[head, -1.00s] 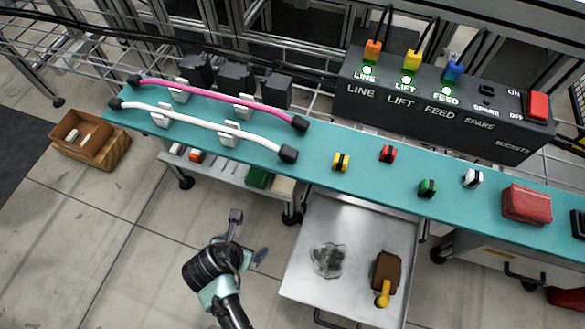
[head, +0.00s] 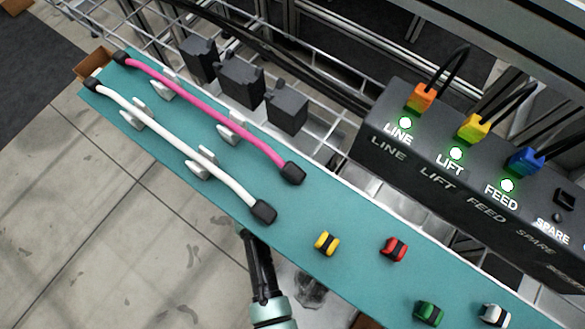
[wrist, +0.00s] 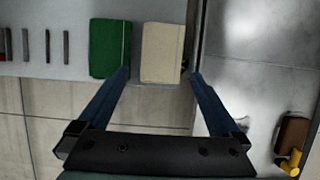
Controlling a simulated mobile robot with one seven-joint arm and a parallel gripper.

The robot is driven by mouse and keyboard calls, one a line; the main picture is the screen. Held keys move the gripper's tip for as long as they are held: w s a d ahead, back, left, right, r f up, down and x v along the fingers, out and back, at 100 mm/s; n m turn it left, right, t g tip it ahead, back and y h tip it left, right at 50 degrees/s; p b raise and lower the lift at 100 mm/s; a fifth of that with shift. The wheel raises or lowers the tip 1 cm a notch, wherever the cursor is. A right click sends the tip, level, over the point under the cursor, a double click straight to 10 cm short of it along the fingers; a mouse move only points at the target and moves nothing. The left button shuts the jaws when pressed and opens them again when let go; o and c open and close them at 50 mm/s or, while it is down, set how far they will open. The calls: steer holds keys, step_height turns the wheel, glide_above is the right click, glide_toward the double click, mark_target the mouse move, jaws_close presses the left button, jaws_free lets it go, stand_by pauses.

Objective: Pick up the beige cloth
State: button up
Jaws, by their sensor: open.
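The beige cloth (wrist: 162,50) lies flat and folded on a light grey lower shelf in the wrist view, right of a green cloth (wrist: 109,48). My gripper (wrist: 160,73) is open and empty. Its two blue fingers point toward the beige cloth, with the tips spread around the width of its near end. I cannot tell the remaining height between the fingers and the cloth. In the head view the teal bench top hides the cloth and my gripper; only part of my arm shows below the bench edge.
The teal bench (head: 175,165) with white and pink cables (head: 180,137) lies above the shelf. A metal tray (wrist: 255,45) is just right of the beige cloth in the wrist view, holding a brown item with a yellow end (wrist: 293,140). Several dark slim bars stand at left.

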steer(key=shift+w+d+b+x, duration=0.2)
steer(key=shift+b+x, duration=1)
steer(key=shift+x, duration=0.5)
steer(key=shift+w+d+b+x, duration=0.1)
steer(key=shift+d+b+x, duration=0.1)
steer(key=shift+b+x, duration=1.25)
steer(key=shift+w, duration=0.1)
steer(key=shift+f+p, duration=0.25)
steer(key=shift+p, duration=0.2)
steer(key=shift+c, duration=0.2)
steer(key=c, duration=1)
steer(key=shift+c, duration=0.2)
steer(key=shift+r, duration=0.35)
step_height(320, 180, up, 4)
steer(key=p, duration=0.3)
steer(key=s+a+p, duration=0.5)
steer(key=s+a, duration=0.5)
steer(key=s, duration=0.4)
steer(key=shift+s+a+f, duration=0.25)
steer(key=shift+s+f, duration=0.05)
steer(key=shift+f, duration=0.1)
